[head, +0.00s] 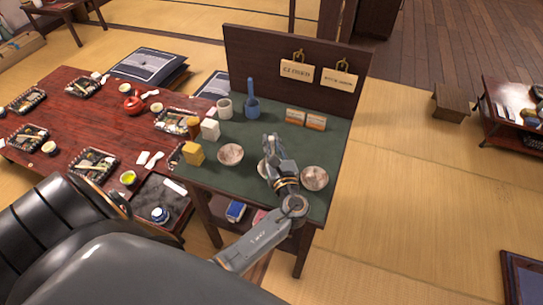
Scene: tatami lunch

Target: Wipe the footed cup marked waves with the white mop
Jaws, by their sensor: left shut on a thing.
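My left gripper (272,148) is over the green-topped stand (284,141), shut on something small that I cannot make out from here. Three patterned bowl-like cups stand in a row there: one on the left (230,154), one on the right (315,178), and a middle one (262,168) largely hidden by my gripper and wrist. Their marks and feet are too small to read. Behind stand a pale, open cup-like holder (224,108) and a blue one with an upright blue handle (251,98). I see no white mop clearly. My right gripper is out of view.
White (210,129) and yellow (193,153) blocks stand on the left edge. Small label boxes (295,117) sit behind my gripper, before a dark back panel (245,58) with hanging signs. A red low table (60,115) with trays lies left.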

